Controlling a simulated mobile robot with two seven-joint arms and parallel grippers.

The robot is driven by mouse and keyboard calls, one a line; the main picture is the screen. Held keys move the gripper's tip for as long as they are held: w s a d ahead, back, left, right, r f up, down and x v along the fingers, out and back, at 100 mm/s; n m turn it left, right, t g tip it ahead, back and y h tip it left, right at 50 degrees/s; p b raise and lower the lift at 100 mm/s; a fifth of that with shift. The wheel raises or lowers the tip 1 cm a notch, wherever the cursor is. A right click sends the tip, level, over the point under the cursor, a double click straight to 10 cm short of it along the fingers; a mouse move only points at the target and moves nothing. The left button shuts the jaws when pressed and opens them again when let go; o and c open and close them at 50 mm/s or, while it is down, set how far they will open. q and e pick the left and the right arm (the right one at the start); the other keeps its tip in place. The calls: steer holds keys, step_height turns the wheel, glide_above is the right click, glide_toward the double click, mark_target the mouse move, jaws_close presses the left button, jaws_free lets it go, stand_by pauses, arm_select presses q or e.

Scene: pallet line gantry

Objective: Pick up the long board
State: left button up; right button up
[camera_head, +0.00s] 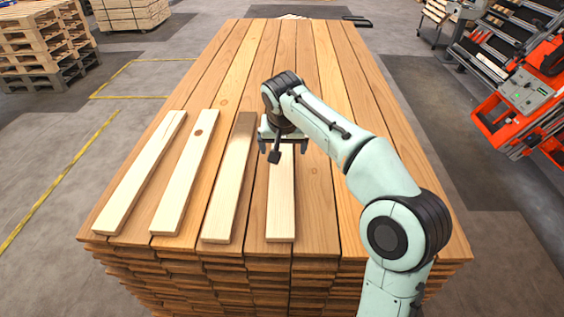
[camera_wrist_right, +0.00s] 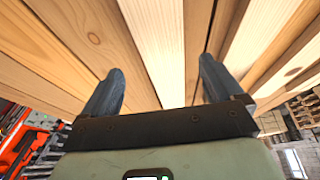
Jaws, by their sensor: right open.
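Several pale loose boards lie side by side, lengthwise, on a stack of brown planks (camera_head: 330,200). From the left they are a first board (camera_head: 140,175), a second board (camera_head: 185,180) with a dark knot, a third, browner board (camera_head: 230,185), and a fourth board (camera_head: 281,205). I cannot tell which one the task calls long. My right gripper (camera_head: 283,150) is open over the far part of the fourth board and hides its far end. In the right wrist view a pale board (camera_wrist_right: 155,40) runs between the open fingers (camera_wrist_right: 160,88). My left gripper is out of view.
Stacked pallets (camera_head: 40,45) stand on the floor at the far left, with another pallet stack (camera_head: 130,14) behind. An orange machine (camera_head: 530,90) stands at the right. The plank stack's top is bare right of the fourth board.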

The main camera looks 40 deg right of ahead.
mark_target(282, 159)
steer(key=x, duration=0.4)
steer(key=shift+s+a+f, duration=0.15)
steer(key=shift+a+f, duration=0.15)
steer(key=shift+f, duration=0.2)
steer(key=c, duration=1.3)
